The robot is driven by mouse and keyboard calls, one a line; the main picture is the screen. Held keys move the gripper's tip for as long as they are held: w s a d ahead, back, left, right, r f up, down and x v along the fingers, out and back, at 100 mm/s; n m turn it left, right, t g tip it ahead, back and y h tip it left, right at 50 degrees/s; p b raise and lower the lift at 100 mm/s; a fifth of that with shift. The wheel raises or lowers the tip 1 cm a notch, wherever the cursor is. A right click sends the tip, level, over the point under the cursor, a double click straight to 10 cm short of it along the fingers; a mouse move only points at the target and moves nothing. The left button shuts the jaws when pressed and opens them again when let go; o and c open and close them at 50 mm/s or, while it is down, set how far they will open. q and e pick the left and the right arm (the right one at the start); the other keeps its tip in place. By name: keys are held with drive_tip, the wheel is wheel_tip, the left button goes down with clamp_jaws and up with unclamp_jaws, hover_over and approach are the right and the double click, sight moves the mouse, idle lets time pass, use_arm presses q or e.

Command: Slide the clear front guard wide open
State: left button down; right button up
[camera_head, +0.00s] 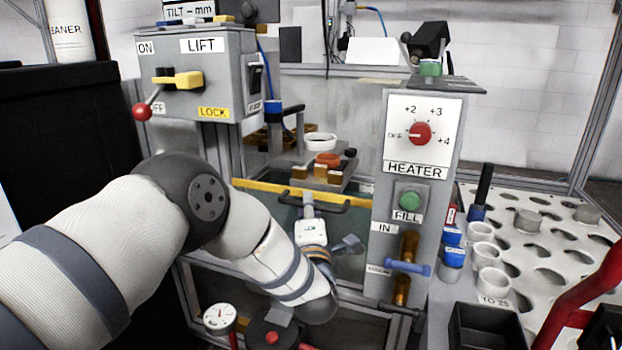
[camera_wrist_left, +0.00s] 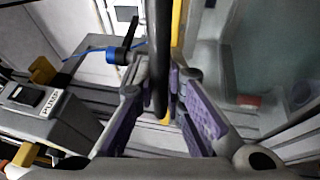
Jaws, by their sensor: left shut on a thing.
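The clear front guard has a yellow top edge (camera_head: 265,187) and a dark bar handle (camera_head: 337,206) in the head view. Its see-through panel is partly hidden behind my left arm. My left gripper (camera_head: 312,207) is shut on the handle, with its wrist below. In the left wrist view the dark handle (camera_wrist_left: 158,60) runs between the purple-padded fingers of my left gripper (camera_wrist_left: 162,85). The guard's yellow edge (camera_wrist_left: 177,22) shows beside it. My right gripper is not in view.
The heater post (camera_head: 418,180), with a red knob, green button and blue valve lever, stands just right of the handle. The lift box (camera_head: 200,75) is at upper left. A gauge (camera_head: 219,318) sits low in front. A tray with holes (camera_head: 545,272) lies at right.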

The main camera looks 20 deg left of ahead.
use_arm(q)
wheel_tip(320, 180, down, 18)
drive_tip(key=b, duration=0.8)
drive_tip(key=shift+r+b, duration=0.15)
drive_tip(key=shift+b, duration=0.2)
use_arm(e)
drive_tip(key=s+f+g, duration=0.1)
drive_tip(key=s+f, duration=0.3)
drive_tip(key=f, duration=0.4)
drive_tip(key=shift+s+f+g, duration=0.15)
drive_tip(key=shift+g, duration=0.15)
use_arm(q)
drive_tip(key=c, duration=1.7)
unclamp_jaws()
drive_tip(key=shift+r, duration=0.1)
drive_tip(key=shift+o, duration=0.2)
drive_tip(key=v, duration=1.2)
